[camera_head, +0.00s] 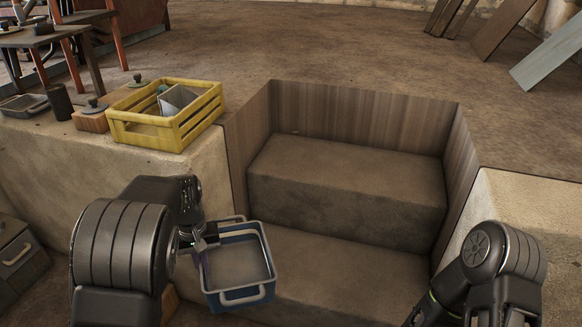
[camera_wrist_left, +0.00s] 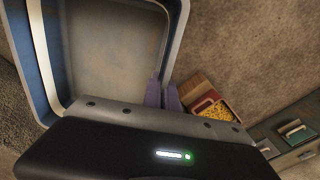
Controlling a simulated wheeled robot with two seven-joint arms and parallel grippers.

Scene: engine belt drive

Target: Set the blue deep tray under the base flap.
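The blue deep tray (camera_head: 238,296) is an open box with a pale inside and light handles, in the lower middle of the head view. It hangs in front of the stepped recess, slightly tilted. My left gripper (camera_head: 199,245) is at the tray's left wall. In the left wrist view, the purple fingers of the left gripper (camera_wrist_left: 163,95) pinch the wall of the tray (camera_wrist_left: 180,30) between them. The tray looks empty. I cannot make out a base flap in either view. My right arm shows at the lower right, but its gripper is out of view.
A stepped stone recess (camera_head: 345,190) with wooden side boards lies ahead. A yellow crate (camera_head: 160,135) with items stands on the left stone ledge beside a lidded wooden box (camera_head: 92,122). A drawer unit (camera_head: 15,255) is at lower left. The recess steps are clear.

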